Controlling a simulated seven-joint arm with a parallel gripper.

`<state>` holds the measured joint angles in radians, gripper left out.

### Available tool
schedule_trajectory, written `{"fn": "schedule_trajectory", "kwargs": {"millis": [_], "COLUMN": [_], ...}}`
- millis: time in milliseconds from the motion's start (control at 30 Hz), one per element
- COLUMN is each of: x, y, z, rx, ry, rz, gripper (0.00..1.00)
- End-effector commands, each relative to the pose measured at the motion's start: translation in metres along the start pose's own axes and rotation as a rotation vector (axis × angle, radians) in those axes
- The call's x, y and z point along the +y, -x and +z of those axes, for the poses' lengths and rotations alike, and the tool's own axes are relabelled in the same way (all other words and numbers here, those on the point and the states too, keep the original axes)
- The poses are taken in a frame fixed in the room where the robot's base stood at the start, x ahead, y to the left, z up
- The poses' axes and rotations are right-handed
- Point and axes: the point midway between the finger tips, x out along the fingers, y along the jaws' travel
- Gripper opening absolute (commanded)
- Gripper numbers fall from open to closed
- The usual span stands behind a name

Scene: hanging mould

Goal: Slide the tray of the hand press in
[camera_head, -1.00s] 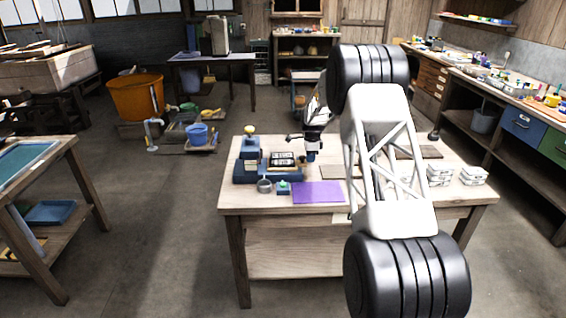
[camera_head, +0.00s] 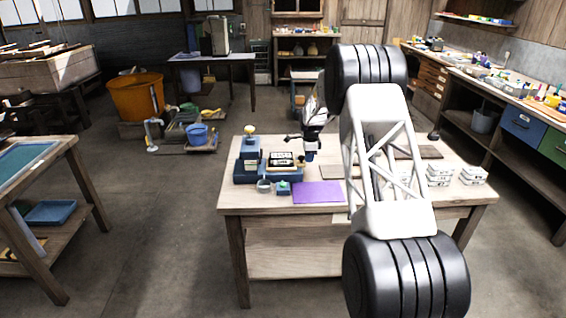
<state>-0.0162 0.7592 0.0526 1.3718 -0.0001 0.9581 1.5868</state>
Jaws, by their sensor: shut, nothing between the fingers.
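The hand press (camera_head: 249,160) is a blue block with a yellow knob on top, at the left of the wooden table. Its tray (camera_head: 281,161) sits on the blue base to the right of the upright part and carries a dark plate with a pale middle. My gripper (camera_head: 309,155) is small in this view, just right of the tray and close to its right end. Its fingers are shut with nothing between them. I cannot tell whether it touches the tray. My own arm hides part of the table to the right.
White stacks (camera_head: 472,175) stand at the right. The wooden table (camera_head: 300,208) has a bare strip along its front edge.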

Motion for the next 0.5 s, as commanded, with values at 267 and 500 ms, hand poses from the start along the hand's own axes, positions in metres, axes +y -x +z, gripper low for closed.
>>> {"fn": "schedule_trajectory", "kwargs": {"millis": [267, 500], "x": [0.000, 0.000], "y": [0.000, 0.000], "z": [0.012, 0.023], "rx": [0.000, 0.000], "ry": [0.000, 0.000], "rz": [0.000, -0.001], "gripper": [0.00, 0.00]}}
